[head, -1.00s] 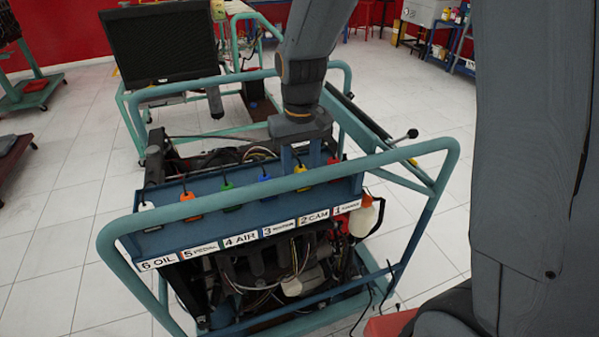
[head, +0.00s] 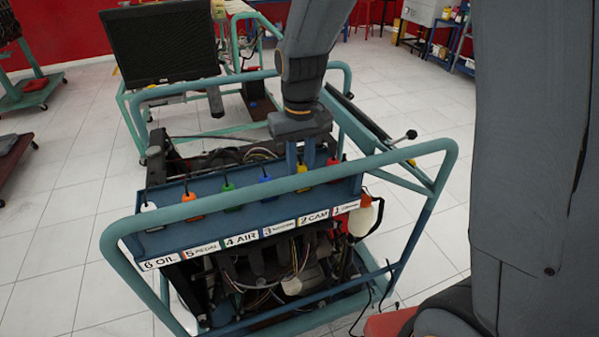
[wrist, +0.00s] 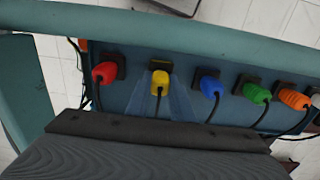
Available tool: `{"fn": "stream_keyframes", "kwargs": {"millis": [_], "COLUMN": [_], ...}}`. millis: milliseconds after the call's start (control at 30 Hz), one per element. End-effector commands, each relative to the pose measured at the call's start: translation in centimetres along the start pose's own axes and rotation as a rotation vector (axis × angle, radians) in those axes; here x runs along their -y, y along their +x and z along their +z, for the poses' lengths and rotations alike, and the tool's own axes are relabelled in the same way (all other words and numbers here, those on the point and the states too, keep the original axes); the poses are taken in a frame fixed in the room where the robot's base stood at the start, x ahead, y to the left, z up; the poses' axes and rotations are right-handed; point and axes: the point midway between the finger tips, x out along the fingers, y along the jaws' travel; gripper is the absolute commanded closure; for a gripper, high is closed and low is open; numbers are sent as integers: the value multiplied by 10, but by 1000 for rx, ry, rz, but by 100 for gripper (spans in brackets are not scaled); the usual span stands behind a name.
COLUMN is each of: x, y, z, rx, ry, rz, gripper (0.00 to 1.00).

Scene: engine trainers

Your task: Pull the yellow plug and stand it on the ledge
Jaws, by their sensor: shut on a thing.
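The yellow plug (head: 302,169) is in a row of coloured plugs on the blue panel (head: 237,212) of the engine trainer. In the wrist view the yellow plug (wrist: 160,79) sits against its dark square socket, with its black cord running down the picture. My gripper (wrist: 161,92) has its two blue fingers on either side of this plug and is shut on it. In the head view my gripper (head: 307,165) reaches down from above, behind the teal top rail. The rail partly covers the plug row. I cannot clearly tell which surface is the ledge.
The red plug (wrist: 104,72) and blue plug (wrist: 211,87) are close on either side. The green plug (wrist: 256,94) and orange plug (wrist: 294,99) are farther right. The teal rail (head: 420,149) crosses before the panel. Numbered labels (head: 240,238) line its front edge.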

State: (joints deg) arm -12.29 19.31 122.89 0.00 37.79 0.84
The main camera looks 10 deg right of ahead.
Motion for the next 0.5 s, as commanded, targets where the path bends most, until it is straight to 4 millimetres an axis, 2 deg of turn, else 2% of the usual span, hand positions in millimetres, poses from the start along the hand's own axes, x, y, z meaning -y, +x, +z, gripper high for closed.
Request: {"fn": "stream_keyframes", "kwargs": {"millis": [500], "x": [0], "y": [-20], "z": [1], "rx": [1], "ry": [0], "rz": [0], "gripper": [100]}}
